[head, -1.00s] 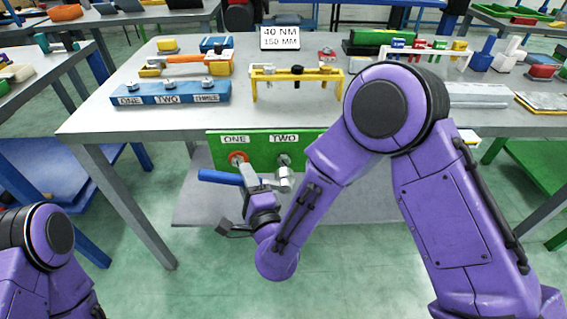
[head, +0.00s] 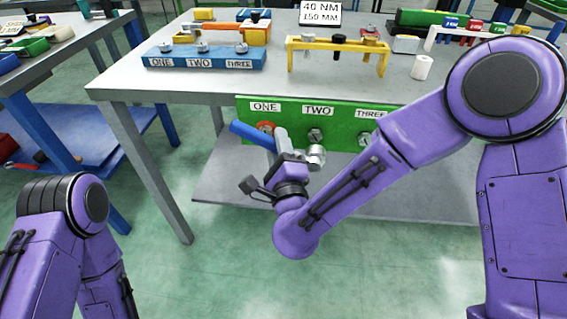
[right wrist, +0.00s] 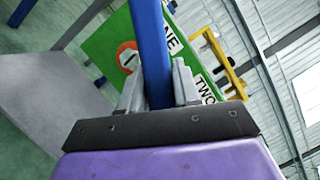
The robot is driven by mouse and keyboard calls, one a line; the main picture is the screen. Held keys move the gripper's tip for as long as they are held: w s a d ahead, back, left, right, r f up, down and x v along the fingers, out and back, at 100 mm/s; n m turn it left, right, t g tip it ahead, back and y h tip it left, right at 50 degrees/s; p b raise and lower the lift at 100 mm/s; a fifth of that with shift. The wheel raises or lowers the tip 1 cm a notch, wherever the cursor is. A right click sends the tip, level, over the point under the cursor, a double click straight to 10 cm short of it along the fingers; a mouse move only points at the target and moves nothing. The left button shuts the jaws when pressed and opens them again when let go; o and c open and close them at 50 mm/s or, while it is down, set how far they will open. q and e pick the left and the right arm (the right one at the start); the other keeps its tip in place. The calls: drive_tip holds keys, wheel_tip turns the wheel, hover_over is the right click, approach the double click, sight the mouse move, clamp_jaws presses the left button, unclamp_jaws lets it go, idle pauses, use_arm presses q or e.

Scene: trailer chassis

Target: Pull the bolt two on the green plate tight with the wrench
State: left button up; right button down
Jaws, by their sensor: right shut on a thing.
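The green plate (head: 343,117) hangs upright at the table's front edge, labelled ONE, TWO and THREE. Bolt two (head: 315,135) is a grey bolt under the TWO label. My right gripper (head: 282,147) is shut on the wrench's blue handle (head: 251,134), which also passes between the fingers (right wrist: 158,88) in the right wrist view (right wrist: 151,45). The wrench's silver head (head: 316,155) shows just below and in front of bolt two; I cannot tell if it is seated on it. Bolt one has a red ring (head: 265,127). My left gripper is out of view.
The grey table (head: 130,88) above the plate carries a blue block (head: 205,61) labelled ONE, TWO, THREE, a yellow rack (head: 338,45) and a sign (head: 320,13) reading 40 NM, 150 MM. A grey lower shelf (head: 225,185) lies behind my right gripper. The floor in front is clear.

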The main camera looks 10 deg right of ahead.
drive_tip(key=s+d+r+m+b, duration=0.1)
drive_tip(key=b, duration=0.2)
drive_tip(key=s+m+b, duration=0.1)
drive_tip(key=b, duration=0.3)
drive_tip(key=shift+d+r+m+t+h, duration=0.35)
drive_tip(key=shift+r+m+t+h, duration=0.05)
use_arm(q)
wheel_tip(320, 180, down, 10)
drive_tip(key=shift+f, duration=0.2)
use_arm(e)
drive_tip(key=s+r+m, duration=0.2)
drive_tip(key=m, duration=0.1)
drive_tip(key=shift+s+r+m+t+h, duration=0.2)
drive_tip(key=shift+r+m+t+h, duration=0.1)
drive_tip(key=shift+r+t+h, duration=0.1)
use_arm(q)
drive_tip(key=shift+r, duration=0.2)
use_arm(e)
drive_tip(key=w, duration=0.2)
drive_tip(key=w+d, duration=0.1)
drive_tip(key=w, duration=0.3)
drive_tip(key=shift+w+d, duration=0.2)
drive_tip(key=shift+d, duration=0.15)
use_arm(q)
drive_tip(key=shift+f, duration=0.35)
